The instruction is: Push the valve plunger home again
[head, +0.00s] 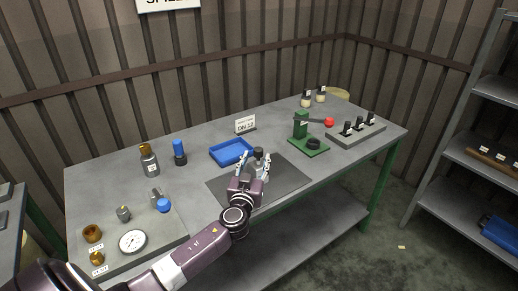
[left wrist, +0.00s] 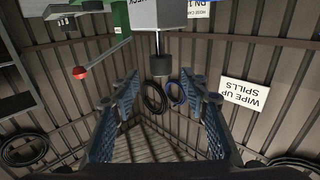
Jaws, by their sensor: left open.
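The valve plunger (left wrist: 158,62) shows in the left wrist view as a bright rod with a dark cap, sticking out of a grey valve body (left wrist: 157,14). That view is upside down. The rod is visibly extended between body and cap. In the head view the dark cap (head: 258,152) shows at my left gripper (head: 254,160), over the dark mat (head: 287,180). My left gripper is open, its two blue padded fingers spread either side of the cap's line in the left wrist view (left wrist: 165,82). I see no contact with the cap. The lower valve body is largely hidden. My right gripper is out of view.
A blue tray (head: 231,152) lies behind the mat. A green press (head: 304,137) with a red-knobbed lever stands to the right. A grey board (head: 160,238) with brass parts and a gauge is at the left. The mat's right part is clear.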

